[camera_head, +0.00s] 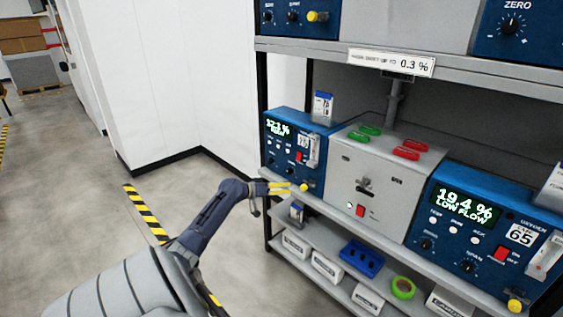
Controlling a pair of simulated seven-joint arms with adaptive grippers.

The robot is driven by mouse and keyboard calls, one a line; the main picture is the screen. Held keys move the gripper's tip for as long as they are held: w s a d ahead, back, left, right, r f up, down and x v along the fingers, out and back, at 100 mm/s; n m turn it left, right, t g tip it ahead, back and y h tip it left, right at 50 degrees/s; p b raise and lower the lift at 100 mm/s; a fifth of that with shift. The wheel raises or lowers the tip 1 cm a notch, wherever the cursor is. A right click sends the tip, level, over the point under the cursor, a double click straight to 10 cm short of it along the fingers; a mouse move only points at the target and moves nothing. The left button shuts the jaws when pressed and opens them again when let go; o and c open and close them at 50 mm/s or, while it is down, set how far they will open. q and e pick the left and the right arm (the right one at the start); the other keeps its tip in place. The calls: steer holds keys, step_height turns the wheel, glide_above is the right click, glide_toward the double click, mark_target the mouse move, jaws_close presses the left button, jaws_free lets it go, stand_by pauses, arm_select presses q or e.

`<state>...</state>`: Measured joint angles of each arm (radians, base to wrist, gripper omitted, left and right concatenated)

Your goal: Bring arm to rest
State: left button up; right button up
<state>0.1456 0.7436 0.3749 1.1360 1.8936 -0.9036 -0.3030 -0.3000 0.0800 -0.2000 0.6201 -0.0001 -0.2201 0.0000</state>
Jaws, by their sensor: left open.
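My left arm (203,222) comes in from the lower left and reaches toward the shelf. Its gripper (284,188) has two yellow fingertips, held apart and empty, in front of the lower part of the left blue analyser (285,160). I cannot tell whether the fingertips touch the analyser's front. The left analyser's green display is lit. A grey unit (376,178) with green and red clips on top stands in the middle. A right blue analyser (465,228) reads 19.4 % LOW FLOW. My right gripper is not in view.
The shelf edge (352,228) runs just below the gripper. The lower shelf holds white boxes (327,267), a blue tray (361,257) and a green tape roll (403,287). A white wall (205,80) stands behind. The floor (80,190) at left is open, with a yellow-black stripe.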

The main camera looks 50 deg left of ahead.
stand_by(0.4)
